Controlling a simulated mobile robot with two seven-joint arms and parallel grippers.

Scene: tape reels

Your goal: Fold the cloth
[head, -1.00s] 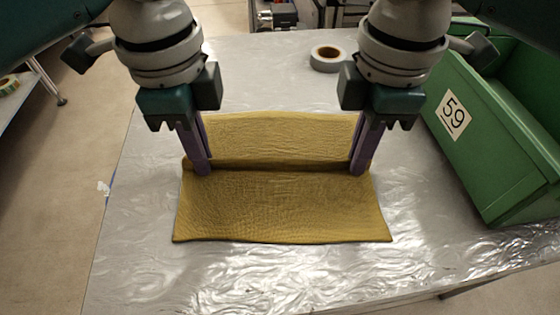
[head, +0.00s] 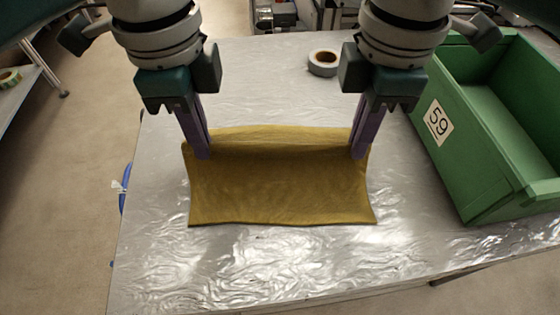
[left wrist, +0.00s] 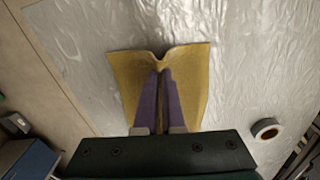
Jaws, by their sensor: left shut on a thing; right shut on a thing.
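The yellow-brown cloth (head: 280,190) lies on the silver table, its near part spread flat toward the front. My left gripper (head: 203,155) is shut on the cloth near its left side, and my right gripper (head: 360,155) is shut on it near its right side. The cloth between the two grippers is drawn up and hides most of the far part; a strip of cloth shows behind. In the left wrist view the cloth (left wrist: 130,72) is pinched into a small dip at the purple fingertips (left wrist: 160,72).
The silver table (head: 250,270) is clear in front of and left of the cloth. A green crate (head: 470,180) marked 59 stands at the right. A grey tape reel (head: 324,63) lies behind, near the right arm; it also shows in the left wrist view (left wrist: 266,130).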

